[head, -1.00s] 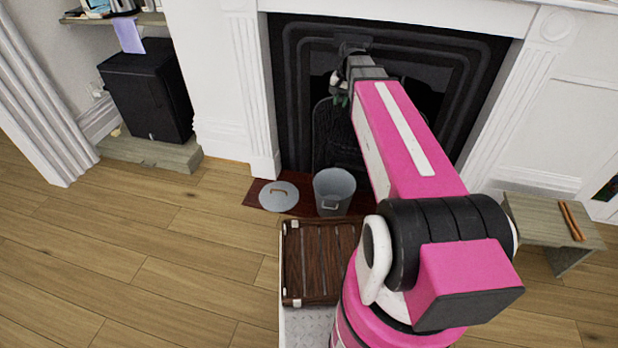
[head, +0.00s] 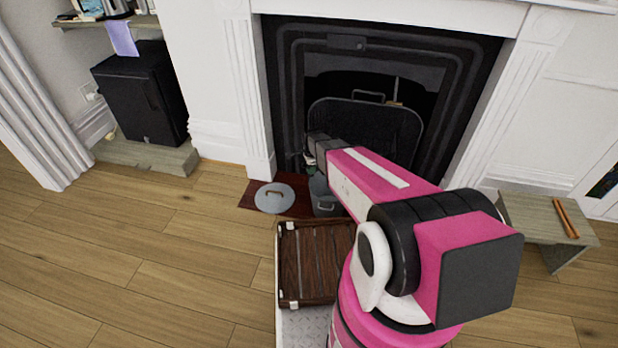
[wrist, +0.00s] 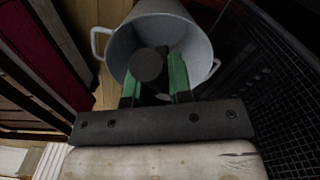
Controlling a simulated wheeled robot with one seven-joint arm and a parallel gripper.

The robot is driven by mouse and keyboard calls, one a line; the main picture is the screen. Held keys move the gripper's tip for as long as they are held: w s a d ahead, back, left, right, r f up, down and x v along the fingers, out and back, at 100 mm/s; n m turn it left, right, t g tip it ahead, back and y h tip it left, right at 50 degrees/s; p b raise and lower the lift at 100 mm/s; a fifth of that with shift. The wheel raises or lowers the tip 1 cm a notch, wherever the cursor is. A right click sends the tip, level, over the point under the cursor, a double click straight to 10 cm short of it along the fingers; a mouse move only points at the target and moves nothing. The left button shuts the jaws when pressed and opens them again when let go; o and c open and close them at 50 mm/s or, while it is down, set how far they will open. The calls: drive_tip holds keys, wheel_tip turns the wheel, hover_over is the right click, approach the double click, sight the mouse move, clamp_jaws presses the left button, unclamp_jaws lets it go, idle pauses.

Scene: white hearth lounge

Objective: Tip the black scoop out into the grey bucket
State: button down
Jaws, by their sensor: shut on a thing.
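The grey bucket (head: 325,204) stands on the dark red hearth slab in front of the fireplace, partly hidden by my arm in the head view. In the wrist view the bucket (wrist: 199,22) lies straight beyond my gripper, with its open mouth towards the camera. My gripper (head: 311,161) is over or just beside the bucket's far rim. In the wrist view its green fingers (wrist: 156,78) are shut on the black scoop (wrist: 148,66), of which a dark round end shows. The scoop's bowl and any contents are hidden.
A round grey lid (head: 274,198) lies left of the bucket. A black mesh fire screen (head: 365,130) stands in the fireplace behind. A brown slatted crate (head: 313,262) is in front. A small wooden stool (head: 548,222) stands at right. Floor at left is clear.

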drive_tip(key=shift+s+d+f+m+y, duration=0.2)
drive_tip(key=shift+f+m+y, duration=0.25)
drive_tip(key=shift+y, duration=0.5)
drive_tip(key=shift+s+d+f+m+y, duration=0.2)
drive_tip(key=shift+f+y, duration=0.3)
drive_tip(key=shift+y, duration=0.45)
drive_tip(key=shift+w+d+r+g+y, duration=0.1)
drive_tip(key=shift+d+r+y, duration=0.4)
drive_tip(key=shift+d+y, duration=0.55)
drive_tip(key=shift+w+d+r+g+y, duration=0.1)
drive_tip(key=shift+d+r+y, duration=0.5)
drive_tip(key=shift+y, duration=0.9)
drive_tip(key=shift+d+r+g+y, duration=0.1)
drive_tip(key=shift+d+r+y, duration=0.35)
drive_tip(key=shift+d+y, duration=0.65)
drive_tip(key=d+y, duration=0.1)
drive_tip(key=y, duration=0.1)
drive_tip(key=d+y, duration=0.4)
drive_tip(key=shift+w+f+y, duration=0.1)
drive_tip(key=shift+f+y, duration=0.15)
drive_tip(key=shift+f, duration=0.05)
